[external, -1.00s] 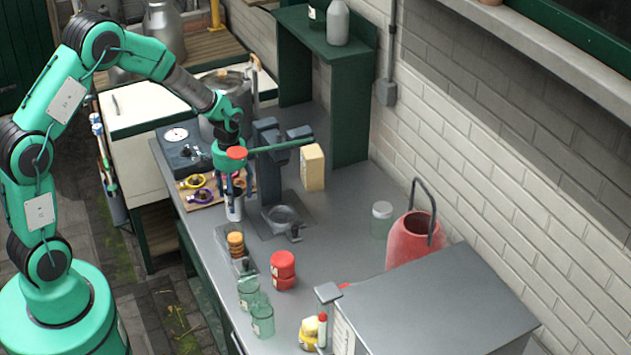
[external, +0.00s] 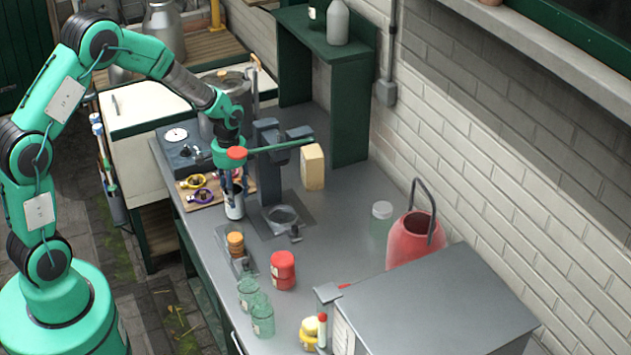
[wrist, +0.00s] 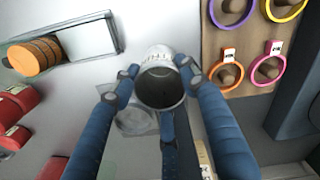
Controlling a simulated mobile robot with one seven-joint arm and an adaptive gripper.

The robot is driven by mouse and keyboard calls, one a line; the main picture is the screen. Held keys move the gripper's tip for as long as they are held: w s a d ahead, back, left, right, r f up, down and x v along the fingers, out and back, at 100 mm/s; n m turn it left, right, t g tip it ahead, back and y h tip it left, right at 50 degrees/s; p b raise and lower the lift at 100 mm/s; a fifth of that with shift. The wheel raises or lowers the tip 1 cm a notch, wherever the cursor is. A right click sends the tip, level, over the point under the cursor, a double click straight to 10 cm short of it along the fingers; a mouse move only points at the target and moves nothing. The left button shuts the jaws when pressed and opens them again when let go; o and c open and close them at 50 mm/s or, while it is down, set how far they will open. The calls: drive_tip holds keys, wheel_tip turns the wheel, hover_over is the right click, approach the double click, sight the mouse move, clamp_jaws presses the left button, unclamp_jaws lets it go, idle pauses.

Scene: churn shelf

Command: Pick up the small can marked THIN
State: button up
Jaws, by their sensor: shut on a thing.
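The small can (external: 234,209) is a white-grey cylinder, open at the top. In the wrist view, the can (wrist: 160,82) shows dark lettering on its far side, partly readable and upside down, which seems to be THIN. My gripper (external: 233,190) reaches down over it from above. In the wrist view, the blue fingers of my gripper (wrist: 159,74) press on both sides of the can near its rim. The can is about upright. I cannot tell how far its base is from the worktop.
A board with coloured rings (external: 200,190) lies beside the can. Orange discs (external: 236,244), red cans (external: 283,270) and green glass jars (external: 262,318) stand nearer.

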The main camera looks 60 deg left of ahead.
drive_tip(key=shift+r, duration=0.55)
drive_tip(key=s+d+r, duration=0.1)
drive_tip(key=s+d, duration=0.2)
drive_tip(key=s, duration=0.4)
drive_tip(key=s+d+r+p, duration=0.1)
drive_tip(key=s+d+r, duration=0.1)
drive_tip(key=s, duration=0.6)
drive_tip(key=shift+d+p, duration=0.3)
drive_tip(key=shift+d, duration=0.2)
drive_tip(key=shift+w+r, duration=0.1)
